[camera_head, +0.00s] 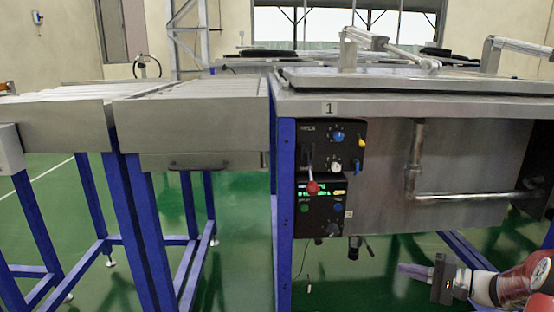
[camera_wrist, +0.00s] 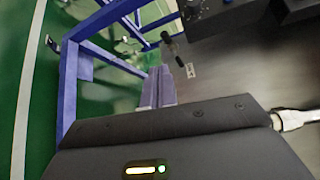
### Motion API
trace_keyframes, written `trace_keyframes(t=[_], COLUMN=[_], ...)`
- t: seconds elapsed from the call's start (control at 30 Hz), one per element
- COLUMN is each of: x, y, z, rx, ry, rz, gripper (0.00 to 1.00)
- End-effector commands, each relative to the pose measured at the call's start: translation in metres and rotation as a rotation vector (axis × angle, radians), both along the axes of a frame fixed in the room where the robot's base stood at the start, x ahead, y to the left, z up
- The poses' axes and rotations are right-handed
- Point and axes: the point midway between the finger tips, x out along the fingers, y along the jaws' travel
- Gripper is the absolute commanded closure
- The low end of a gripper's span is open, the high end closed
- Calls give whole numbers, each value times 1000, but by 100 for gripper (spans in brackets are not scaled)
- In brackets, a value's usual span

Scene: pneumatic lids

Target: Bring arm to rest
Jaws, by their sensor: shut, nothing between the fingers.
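My gripper (camera_head: 402,269) is at the lower right of the head view, low in front of the steel cooking unit (camera_head: 365,190). Its fingers point left and are shut with nothing between them. In the wrist view the closed fingers (camera_wrist: 157,85) show as a purple-grey pair beyond the dark gripper body. My gripper appears apart from the unit. Part of my arm is cut off by the right edge of the head view.
A control panel (camera_head: 325,200) with a red-knobbed lever (camera_head: 312,187) is on the unit's front. A steel pipe (camera_head: 415,160) sticks out beside it. A closed lid (camera_head: 390,78) lies on top. Steel tables (camera_head: 190,120) on blue legs stand left. Green floor (camera_head: 235,270) is open between.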

Motion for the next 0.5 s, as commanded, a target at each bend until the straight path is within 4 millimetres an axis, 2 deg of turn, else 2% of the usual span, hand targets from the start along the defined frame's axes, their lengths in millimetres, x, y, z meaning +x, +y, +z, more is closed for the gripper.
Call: trace_keyframes(t=[0.03,0.17,0.27,0.4,0.5], x=[-4,-21,-45,-92,-127], y=[17,62,104,152,173], z=[10,27,44,64,77], rx=[-41,-172,-322,-573,-755], ry=[20,92,154,221,236], rz=[38,138,229,332,376], gripper=[100,100,100,100,100])
